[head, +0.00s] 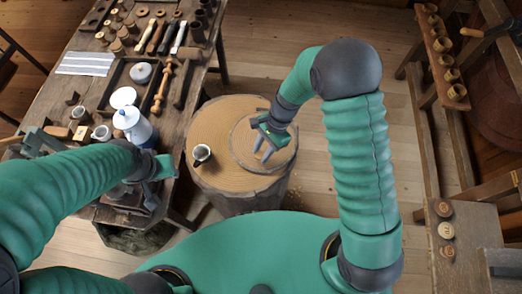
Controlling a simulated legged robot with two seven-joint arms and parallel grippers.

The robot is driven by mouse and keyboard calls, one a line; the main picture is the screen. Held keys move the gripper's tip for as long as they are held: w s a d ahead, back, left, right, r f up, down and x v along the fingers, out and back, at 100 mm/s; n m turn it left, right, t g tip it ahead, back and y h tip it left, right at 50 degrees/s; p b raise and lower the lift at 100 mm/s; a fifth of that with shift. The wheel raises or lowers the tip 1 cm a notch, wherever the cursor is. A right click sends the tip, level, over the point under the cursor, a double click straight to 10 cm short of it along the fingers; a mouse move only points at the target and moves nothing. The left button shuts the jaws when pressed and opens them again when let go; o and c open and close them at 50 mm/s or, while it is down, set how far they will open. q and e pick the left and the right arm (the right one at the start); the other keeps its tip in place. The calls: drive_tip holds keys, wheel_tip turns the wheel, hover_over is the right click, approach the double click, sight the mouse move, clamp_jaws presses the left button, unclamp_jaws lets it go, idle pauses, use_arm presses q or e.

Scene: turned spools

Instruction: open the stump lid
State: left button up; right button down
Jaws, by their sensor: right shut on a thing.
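The stump (215,122) stands upright on the floor in the middle of the head view. Its round lid (241,143) is set in the right part of the top and looks flat and level with it. My right gripper (266,146) is over the lid's middle, shut on a part of the lid that its fingers hide.
The workbench (90,88) at left is crowded with spools, tools, a tray and a white-and-blue pot (133,125). A rack of wooden cups (440,55) is at upper right. A small bench (465,225) with round pieces stands lower right. Floor right of the stump is clear.

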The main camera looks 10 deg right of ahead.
drive_tip(key=shift+s+f, duration=0.15)
idle(0.8)
drive_tip(key=shift+w+r+g+p, duration=0.3)
drive_tip(key=shift+r+p, duration=0.2)
drive_tip(key=shift+p, duration=0.1)
drive_tip(key=shift+w+r+p, duration=0.1)
drive_tip(key=shift+r+p, duration=0.45)
drive_tip(key=r, duration=0.1)
drive_tip(key=w+r+g+p, duration=0.1)
drive_tip(key=r+y+p, duration=0.1)
drive_tip(key=shift+w+d+g, duration=0.25)
drive_tip(key=shift+g, duration=0.15)
drive_tip(key=w+d+r+m+g+y+b, duration=0.1)
drive_tip(key=w+r+g+b, duration=0.1)
drive_tip(key=w+r+g, duration=0.2)
drive_tip(key=shift+w+d+r+y, duration=0.3)
drive_tip(key=shift+w+r, duration=0.1)
drive_tip(key=shift+r, duration=0.35)
